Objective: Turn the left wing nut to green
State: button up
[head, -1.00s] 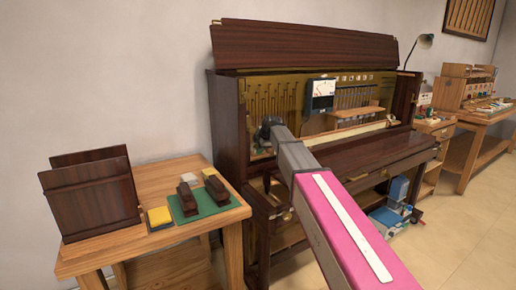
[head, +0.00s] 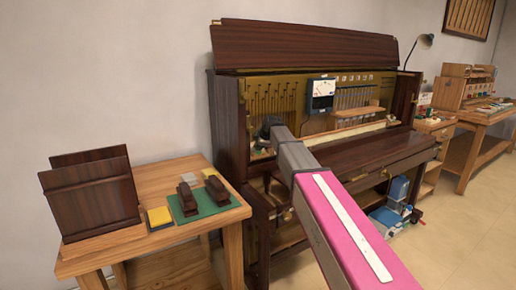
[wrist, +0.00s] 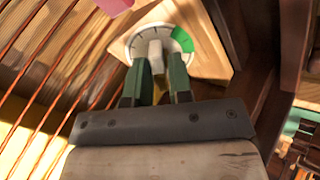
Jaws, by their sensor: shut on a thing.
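In the wrist view, the left wing nut (wrist: 155,50) is a pale grey piece standing in the middle of a round white dial. The dial has tick marks and a green sector (wrist: 183,40) at its right side. My gripper (wrist: 158,70) has its two dark green fingers shut on the wing nut. The wing nut's exact angle is hard to tell, as the fingers hide its lower part. In the head view, my gripper (head: 268,128) reaches into the left end of the open piano (head: 228,130); the dial and nut are hidden there.
The dial sits on a light wooden block (wrist: 215,62) beside the dark case wall. Copper-coloured strings (wrist: 50,70) run close on the left. In the head view, a wooden table (head: 160,178) stands left of the piano, and a meter (head: 321,92) hangs inside it.

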jog(key=shift+m, duration=1.9)
jog(key=shift+m, duration=1.9)
jog(key=m, duration=0.3)
jog(key=o, duration=0.9)
jog(key=shift+c, duration=0.2)
